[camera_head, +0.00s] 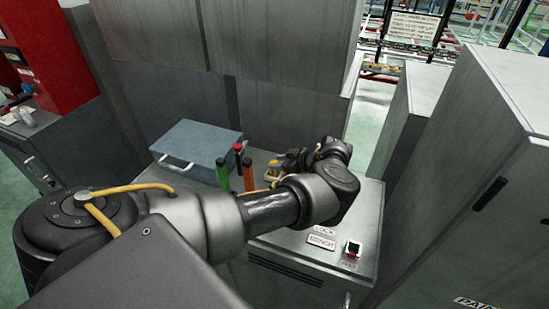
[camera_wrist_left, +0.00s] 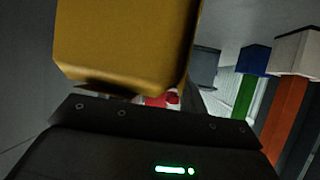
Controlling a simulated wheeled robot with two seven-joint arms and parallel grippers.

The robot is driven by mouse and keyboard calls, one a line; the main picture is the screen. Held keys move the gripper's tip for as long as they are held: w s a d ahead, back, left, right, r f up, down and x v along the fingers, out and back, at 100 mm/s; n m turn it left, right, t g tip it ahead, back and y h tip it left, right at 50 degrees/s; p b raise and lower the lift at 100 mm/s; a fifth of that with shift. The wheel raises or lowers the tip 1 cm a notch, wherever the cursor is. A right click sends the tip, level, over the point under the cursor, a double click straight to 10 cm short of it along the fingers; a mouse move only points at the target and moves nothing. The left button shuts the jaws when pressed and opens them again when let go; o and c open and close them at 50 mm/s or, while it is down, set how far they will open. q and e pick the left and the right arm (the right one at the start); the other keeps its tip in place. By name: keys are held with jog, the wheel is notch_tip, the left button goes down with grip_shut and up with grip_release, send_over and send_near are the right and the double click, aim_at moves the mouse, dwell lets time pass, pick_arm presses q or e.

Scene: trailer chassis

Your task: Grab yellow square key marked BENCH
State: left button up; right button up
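A yellow block-shaped thing (camera_wrist_left: 125,42), which I take for the yellow key, fills the upper left of the left wrist view, very close to the camera. A small yellow part (camera_head: 272,178) shows beside my left gripper (camera_head: 279,163) in the head view, above the grey cabinet top. Most of the gripper is hidden behind the forearm and wrist. The dark gripper body also spans the bottom of the wrist view, but its fingertips cannot be made out. Whether they are closed on the yellow thing is unclear. No BENCH marking shows on the yellow thing. My right gripper is out of view.
Upright green (camera_head: 222,174), red (camera_head: 238,156) and orange (camera_head: 248,178) handles stand close left of the gripper. A grey-blue box (camera_head: 196,145) lies behind them. Tall grey cabinets stand behind and right.

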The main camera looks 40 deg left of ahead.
pick_arm(q)
grip_shut()
notch_tip(320, 180, up, 28)
jog(key=b, duration=0.5)
